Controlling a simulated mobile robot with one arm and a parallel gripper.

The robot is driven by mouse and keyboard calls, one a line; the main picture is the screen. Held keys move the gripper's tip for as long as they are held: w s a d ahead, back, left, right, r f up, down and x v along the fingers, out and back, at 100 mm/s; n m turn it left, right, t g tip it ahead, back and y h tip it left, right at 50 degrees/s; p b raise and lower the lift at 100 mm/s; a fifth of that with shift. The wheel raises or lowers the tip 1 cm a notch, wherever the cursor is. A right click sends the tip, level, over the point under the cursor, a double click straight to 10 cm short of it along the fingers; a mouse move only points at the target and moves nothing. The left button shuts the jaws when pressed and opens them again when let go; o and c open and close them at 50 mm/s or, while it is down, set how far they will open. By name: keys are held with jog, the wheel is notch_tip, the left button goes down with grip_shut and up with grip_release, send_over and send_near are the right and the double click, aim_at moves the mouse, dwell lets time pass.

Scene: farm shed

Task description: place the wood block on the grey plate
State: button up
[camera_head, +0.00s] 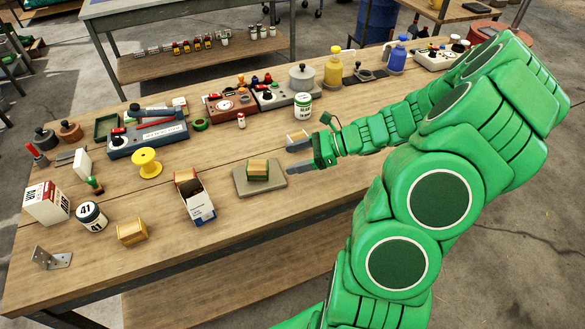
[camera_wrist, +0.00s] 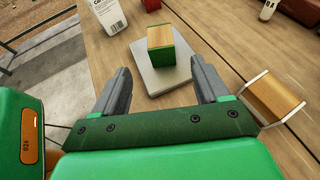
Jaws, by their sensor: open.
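A wood block with green sides (camera_head: 258,169) sits on the grey plate (camera_head: 274,182). In the wrist view the block (camera_wrist: 160,38) rests upright on the plate (camera_wrist: 165,74), with plate showing around it. My gripper (camera_head: 291,157) is open and empty, just right of the plate. In the wrist view its two grey fingers (camera_wrist: 160,68) are spread wide, pointing toward the plate. They look apart from the block; whether they clear the plate's edge I cannot tell.
A wooden piece with white ends (camera_wrist: 272,97) lies close to my right finger. An open carton (camera_head: 196,196) stands left of the plate, a yellowish wooden block (camera_head: 131,231) farther left. A green-white can (camera_head: 302,106) and cluttered tools line the back.

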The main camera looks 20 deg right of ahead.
jog(key=s+a+r+n+g+h, duration=0.4)
jog(key=s+a+r+n+g, duration=0.4)
jog(key=s+a+n, duration=0.5)
jog(key=s+d+r+n+h, duration=0.1)
jog(key=s+r+n+h, duration=0.1)
jog(key=s, duration=0.3)
jog(key=s+d+r+n+h, duration=0.1)
jog(key=s+r+n+h, duration=0.2)
jog(key=s, duration=0.3)
jog(key=s+d+r+n+t+h, duration=0.1)
jog(key=s+r+n+h, duration=0.1)
jog(key=s+n+h, duration=0.1)
jog(key=shift+s+r+n, duration=0.25)
jog(key=shift+s+n, duration=0.45)
jog(key=shift+s, duration=0.45)
